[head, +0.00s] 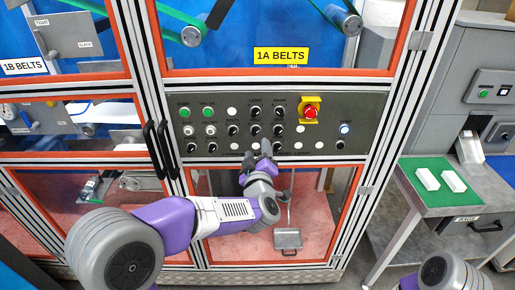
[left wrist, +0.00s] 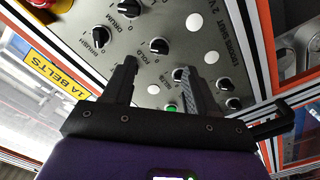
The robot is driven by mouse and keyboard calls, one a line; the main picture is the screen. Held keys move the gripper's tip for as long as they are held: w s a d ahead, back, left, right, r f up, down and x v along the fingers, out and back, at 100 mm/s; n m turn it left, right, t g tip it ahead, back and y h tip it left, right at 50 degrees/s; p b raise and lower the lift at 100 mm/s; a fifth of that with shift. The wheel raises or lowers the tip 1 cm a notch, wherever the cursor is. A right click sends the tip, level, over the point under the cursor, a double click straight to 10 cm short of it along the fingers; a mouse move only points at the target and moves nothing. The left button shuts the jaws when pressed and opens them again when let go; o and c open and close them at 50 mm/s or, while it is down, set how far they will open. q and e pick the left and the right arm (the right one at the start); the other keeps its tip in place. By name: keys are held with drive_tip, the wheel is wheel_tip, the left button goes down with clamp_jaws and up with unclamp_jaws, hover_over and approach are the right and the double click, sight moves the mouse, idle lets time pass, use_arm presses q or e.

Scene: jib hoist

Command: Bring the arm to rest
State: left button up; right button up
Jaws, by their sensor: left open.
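My left arm (head: 180,220) reaches in from the lower left in the head view. Its gripper (head: 258,162) is in front of the lower middle of the grey control panel (head: 370,115). In the left wrist view the two black fingers of this gripper (left wrist: 156,75) are apart, with nothing held between them. Black knobs (left wrist: 159,46) and a lit green button (left wrist: 171,108) show on the panel beyond the fingers. I cannot tell whether a fingertip touches the panel. My right gripper is not in view.
The panel carries a red emergency button (head: 310,113) on yellow. Black door handles (head: 158,150) stick out left of the gripper. A side table (head: 440,200) with white blocks on green stands at the right. Orange-edged cabinet doors (head: 275,255) lie below the panel.

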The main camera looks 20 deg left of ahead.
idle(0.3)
use_arm(q)
drive_tip(key=s+d+f+m+g+h, duration=0.1)
drive_tip(key=s+f+m+g+h, duration=0.15)
drive_tip(key=f, duration=0.85)
drive_tip(key=s+d+f+m+g+h, duration=0.1)
drive_tip(key=s+f+m+g, duration=0.15)
drive_tip(key=f, duration=0.75)
drive_tip(key=s+d+f+m+g+h, duration=0.1)
drive_tip(key=s+f+m+g+h, duration=0.15)
drive_tip(key=f, duration=0.85)
drive_tip(key=s+d+f+m+g+h, duration=0.1)
drive_tip(key=s+f+g, duration=0.3)
drive_tip(key=s+f, duration=0.4)
drive_tip(key=s+d+f+m+g+h, duration=0.1)
drive_tip(key=s+f+g, duration=0.4)
drive_tip(key=s, duration=1)
wheel_tip(320, 180, down, 3)
drive_tip(key=shift+d+r+h, duration=0.1)
drive_tip(key=shift+d+h, duration=0.5)
